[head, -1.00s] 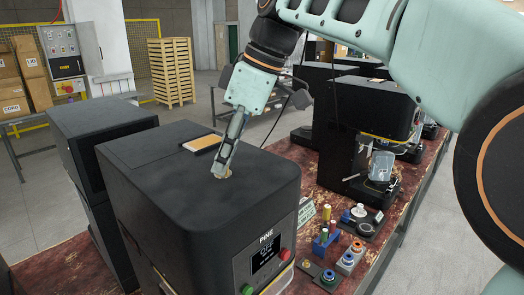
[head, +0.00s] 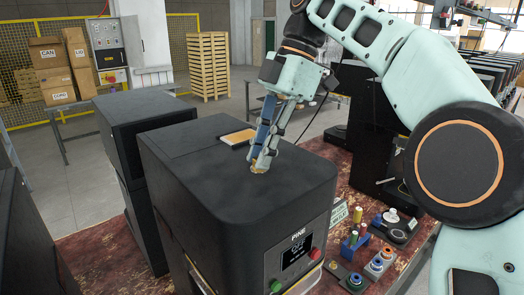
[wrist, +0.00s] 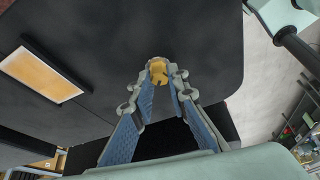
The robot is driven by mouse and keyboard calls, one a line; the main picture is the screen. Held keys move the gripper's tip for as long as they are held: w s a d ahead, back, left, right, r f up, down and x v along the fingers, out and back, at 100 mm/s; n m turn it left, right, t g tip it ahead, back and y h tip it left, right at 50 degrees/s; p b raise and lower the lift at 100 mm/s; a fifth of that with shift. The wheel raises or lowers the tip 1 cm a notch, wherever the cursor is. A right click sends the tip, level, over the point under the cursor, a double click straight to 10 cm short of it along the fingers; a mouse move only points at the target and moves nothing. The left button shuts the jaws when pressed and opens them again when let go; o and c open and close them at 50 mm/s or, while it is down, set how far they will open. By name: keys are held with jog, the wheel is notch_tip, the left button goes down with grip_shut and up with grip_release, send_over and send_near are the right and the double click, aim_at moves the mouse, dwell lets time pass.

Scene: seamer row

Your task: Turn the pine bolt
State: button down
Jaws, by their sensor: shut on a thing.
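The pine seamer (head: 240,190) is a black machine with "PINE" on its front, a small screen, and a red and a green button. The pine bolt (wrist: 158,69) is a small brass-coloured piece on the machine's top, with notches showing in the wrist view. In the head view the bolt (head: 257,168) is mostly covered by the fingertips. My gripper (head: 262,163) points down at it from above, shut on the bolt. In the wrist view both fingertips of my gripper (wrist: 160,88) meet at its near side.
A framed tan panel (head: 237,137) lies on the machine top behind my gripper. Coloured tools and rings (head: 378,262) stand on the red bench at the right. Another black machine (head: 375,130) is farther right. The rest of the machine top is clear.

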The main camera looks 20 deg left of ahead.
jog(key=shift+n, duration=0.4)
jog(key=c, duration=1.9)
grip_release()
